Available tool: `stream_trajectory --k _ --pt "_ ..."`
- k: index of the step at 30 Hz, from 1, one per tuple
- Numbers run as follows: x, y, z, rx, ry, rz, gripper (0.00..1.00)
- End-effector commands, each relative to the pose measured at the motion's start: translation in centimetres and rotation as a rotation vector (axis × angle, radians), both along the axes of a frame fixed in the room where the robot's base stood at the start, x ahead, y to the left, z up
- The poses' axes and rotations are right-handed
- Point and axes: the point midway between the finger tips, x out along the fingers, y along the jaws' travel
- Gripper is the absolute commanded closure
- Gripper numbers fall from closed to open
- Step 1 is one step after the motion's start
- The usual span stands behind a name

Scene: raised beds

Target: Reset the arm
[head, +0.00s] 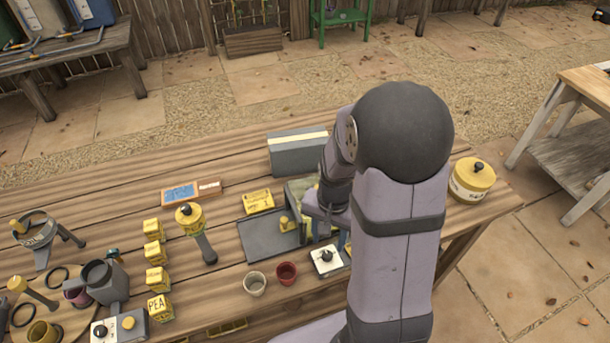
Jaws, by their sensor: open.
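My arm rises from the bottom of the head view, with its large dark elbow in front of the table's right part. My gripper (327,236) hangs beyond it, pointing down over the wooden table (228,290). Its fingers are apart, and I see nothing held between them. My arm hides part of the gripper and the things behind it. A small white-topped box with a dark knob (325,261) stands just in front of the gripper. A grey tray (259,246) lies to its left.
A grey case (297,156) stands behind the gripper, and a yellow lidded pot (471,181) stands at the right end. Several yellow boxes (157,279) stand left. The back left tabletop is clear.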

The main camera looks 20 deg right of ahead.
Motion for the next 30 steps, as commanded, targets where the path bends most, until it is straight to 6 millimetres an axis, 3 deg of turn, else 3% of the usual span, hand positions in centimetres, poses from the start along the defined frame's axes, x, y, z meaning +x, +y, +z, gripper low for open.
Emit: stream_trajectory --k 10,16,21,26,30 --pt "-1.0 0.2 0.0 0.013 0.037 0.192 0.59" --pt "-6.0 1.4 -0.4 0.075 0.158 0.428 0.59" --pt "-9.1 3.2 1.7 0.091 0.175 0.594 0.59" --pt "-9.4 4.7 3.6 0.056 0.119 0.667 0.59" --pt "-8.3 5.9 5.3 0.019 0.045 0.729 0.59"
